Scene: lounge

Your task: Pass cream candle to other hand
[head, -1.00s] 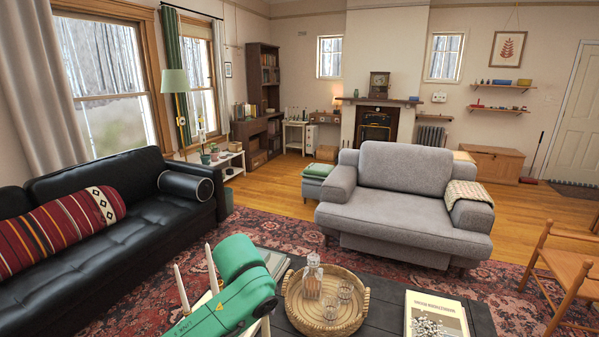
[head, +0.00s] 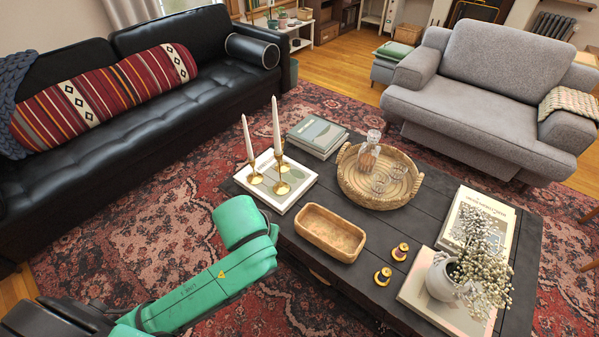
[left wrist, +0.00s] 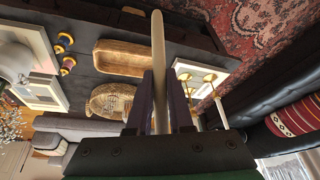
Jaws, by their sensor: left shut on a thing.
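In the left wrist view, my left gripper (left wrist: 162,92) is shut on a long, slim cream candle (left wrist: 158,62). The candle sticks out well past the fingertips, and its lower part is between the fingers. In the head view my green left arm reaches in from the lower left, but its gripper and the held candle do not show there. My right gripper is in neither view.
Two white candles (head: 277,128) stand in brass holders on a pale book (head: 268,195). The dark coffee table (head: 395,235) also bears a wooden bowl (head: 330,232), a round wicker tray (head: 347,186), two small dark-and-gold pieces (head: 383,277) and a flower vase (head: 441,278).

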